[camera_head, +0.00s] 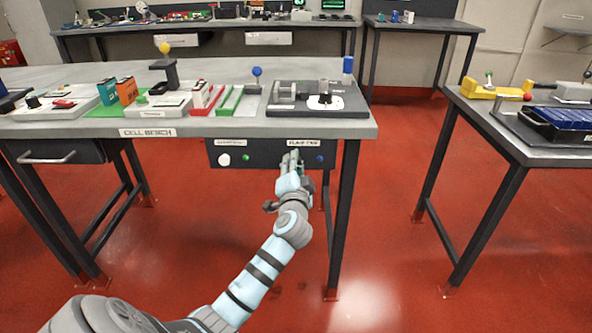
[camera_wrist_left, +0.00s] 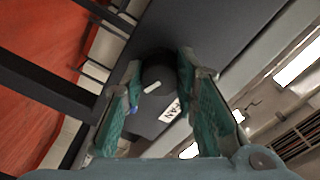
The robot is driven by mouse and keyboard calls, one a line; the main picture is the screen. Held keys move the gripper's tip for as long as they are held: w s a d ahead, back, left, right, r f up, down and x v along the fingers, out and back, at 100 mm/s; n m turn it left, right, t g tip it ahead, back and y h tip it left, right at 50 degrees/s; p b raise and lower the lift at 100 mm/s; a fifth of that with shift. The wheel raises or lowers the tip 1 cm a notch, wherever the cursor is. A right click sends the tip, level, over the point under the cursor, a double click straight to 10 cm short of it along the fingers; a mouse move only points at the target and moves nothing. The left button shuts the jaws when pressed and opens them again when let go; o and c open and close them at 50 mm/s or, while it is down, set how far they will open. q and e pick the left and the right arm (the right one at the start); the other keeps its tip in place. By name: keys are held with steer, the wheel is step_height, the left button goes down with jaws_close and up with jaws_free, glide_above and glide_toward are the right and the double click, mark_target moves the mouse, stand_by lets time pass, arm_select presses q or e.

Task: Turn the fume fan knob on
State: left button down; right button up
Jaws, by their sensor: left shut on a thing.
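The fume fan knob (camera_wrist_left: 159,70) is round and black with a white pointer mark, seen in the left wrist view on a dark panel. A label ending in "FAN" (camera_wrist_left: 170,110) is beside it. My left gripper (camera_wrist_left: 160,66) has its green-padded fingers on both sides of the knob, shut on it. In the head view my left gripper (camera_head: 290,158) reaches the dark control panel (camera_head: 265,159) under the bench edge and hides the knob there. A label (camera_head: 303,142) sits above it. My right gripper is not in view.
The panel also has a white round part (camera_head: 224,159), a green one (camera_head: 246,157) and a blue one (camera_head: 320,158). The bench (camera_head: 340,129) holds several devices above. A black bench leg (camera_head: 344,215) stands just right of my arm. Red floor is open in front.

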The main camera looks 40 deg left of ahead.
arm_select(q)
steer(key=shift+f+n+b, duration=0.1)
steer(key=shift+n+b, duration=0.7)
steer(key=shift+n, duration=1.3)
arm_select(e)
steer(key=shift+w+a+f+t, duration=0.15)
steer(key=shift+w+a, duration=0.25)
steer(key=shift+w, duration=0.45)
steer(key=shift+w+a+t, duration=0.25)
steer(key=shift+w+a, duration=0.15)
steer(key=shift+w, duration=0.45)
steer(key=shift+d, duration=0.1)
arm_select(q)
steer(key=c, duration=1.3)
jaws_free()
steer(key=v, duration=1.2)
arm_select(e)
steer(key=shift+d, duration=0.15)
arm_select(q)
steer(key=shift+w, duration=0.1)
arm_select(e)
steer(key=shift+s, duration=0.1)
